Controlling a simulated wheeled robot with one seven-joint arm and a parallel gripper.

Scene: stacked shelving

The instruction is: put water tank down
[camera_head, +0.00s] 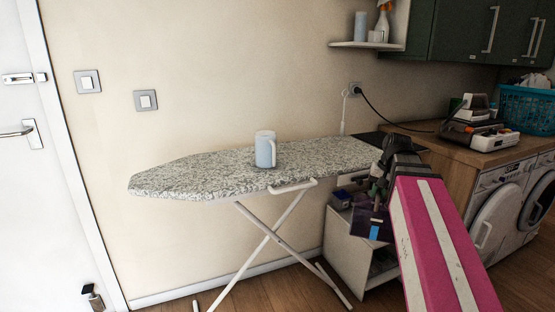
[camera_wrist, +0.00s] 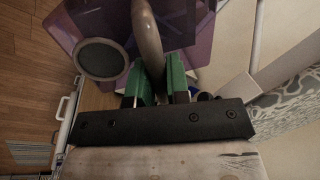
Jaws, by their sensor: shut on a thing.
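The water tank (camera_wrist: 95,20) is a translucent purple container with a round dark cap and a curved grey-brown handle in the wrist view. My gripper (camera_wrist: 161,76) has green fingers shut on the tank's handle. In the head view the tank (camera_head: 374,222) is small and dark purple, hanging below my gripper (camera_head: 378,190), in front of the white cabinet by the ironing board's right end. The tank appears held in the air. My arm hides part of what lies behind it.
An ironing board (camera_head: 190,178) with a speckled cover stands against the wall, with a pale blue jug (camera_head: 265,150) on it. A white open cabinet (camera_head: 345,250) stands beneath its right end. A steam iron (camera_head: 478,125) sits on the wooden counter (camera_head: 440,150) above washing machines. The board's left half is clear.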

